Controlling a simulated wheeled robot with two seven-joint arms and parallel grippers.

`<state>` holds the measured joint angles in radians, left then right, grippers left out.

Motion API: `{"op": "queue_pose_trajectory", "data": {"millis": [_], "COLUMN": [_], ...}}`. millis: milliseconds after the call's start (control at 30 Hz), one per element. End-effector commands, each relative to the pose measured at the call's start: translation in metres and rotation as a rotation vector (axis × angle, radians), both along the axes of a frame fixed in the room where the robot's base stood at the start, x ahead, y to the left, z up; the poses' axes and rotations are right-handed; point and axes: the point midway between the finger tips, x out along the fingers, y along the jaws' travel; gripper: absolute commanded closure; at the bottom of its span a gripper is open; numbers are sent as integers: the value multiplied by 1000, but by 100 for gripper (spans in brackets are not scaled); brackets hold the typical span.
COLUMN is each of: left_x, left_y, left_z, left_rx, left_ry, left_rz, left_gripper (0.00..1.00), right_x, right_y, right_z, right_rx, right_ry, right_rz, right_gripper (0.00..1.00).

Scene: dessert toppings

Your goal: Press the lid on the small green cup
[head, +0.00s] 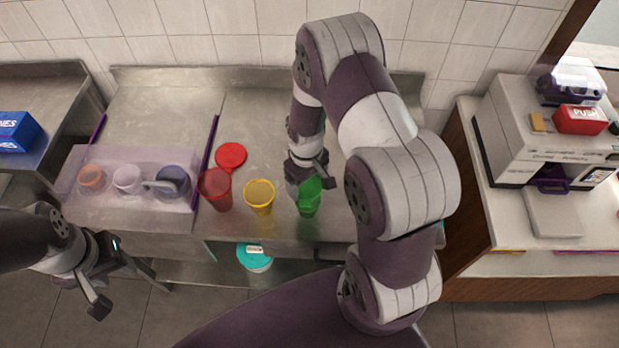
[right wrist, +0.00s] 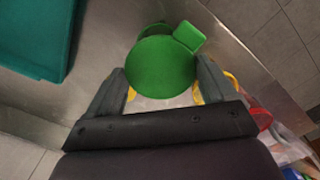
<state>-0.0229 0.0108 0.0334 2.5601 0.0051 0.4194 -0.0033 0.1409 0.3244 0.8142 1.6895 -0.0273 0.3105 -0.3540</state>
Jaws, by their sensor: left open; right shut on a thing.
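The small green cup (head: 308,206) stands near the front edge of the steel counter, right of the yellow cup. My right gripper (head: 309,182) is directly at its top in the head view. In the right wrist view, the round green lid (right wrist: 160,66) with its tab lies between the two fingers of my right gripper (right wrist: 160,85), which is shut on it. A bit of green shows behind the lid, but whether the lid sits on the cup rim is hidden. My left gripper (head: 128,292) is open and empty, low at the left in front of the counter.
A yellow cup (head: 259,198) and a red cup (head: 215,190) stand left of the green cup, with a red lid (head: 231,156) behind. A clear bin (head: 125,207) holds more cups. A teal-lidded tub (head: 254,258) is below the counter. A machine (head: 545,135) stands right.

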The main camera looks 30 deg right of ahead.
Motion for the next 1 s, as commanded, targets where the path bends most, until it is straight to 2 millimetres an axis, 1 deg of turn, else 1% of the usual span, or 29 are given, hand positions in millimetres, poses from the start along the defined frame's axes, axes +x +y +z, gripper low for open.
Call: {"op": "queue_pose_trajectory", "data": {"millis": [33,167,333,500,600,1000], "left_x": [0,0,0,0,0,0], "left_y": [0,0,0,0,0,0], "left_z": [-6,-18,-38,-49,-51,-50], "left_rx": [0,0,0,0,0,0], "left_ry": [0,0,0,0,0,0], "left_rz": [0,0,0,0,0,0], "left_gripper": [57,57,57,57,57,57], "right_x": [0,0,0,0,0,0], "right_y": [0,0,0,-1,-1,-1], "right_z": [-6,-20,-42,-58,-61,-60], "right_rx": [0,0,0,1,0,0], "right_ry": [1,0,0,1,0,0], "right_rz": [-1,-2,-3,-3,-3,-3], "right_gripper": [44,44,44,44,44,44]}}
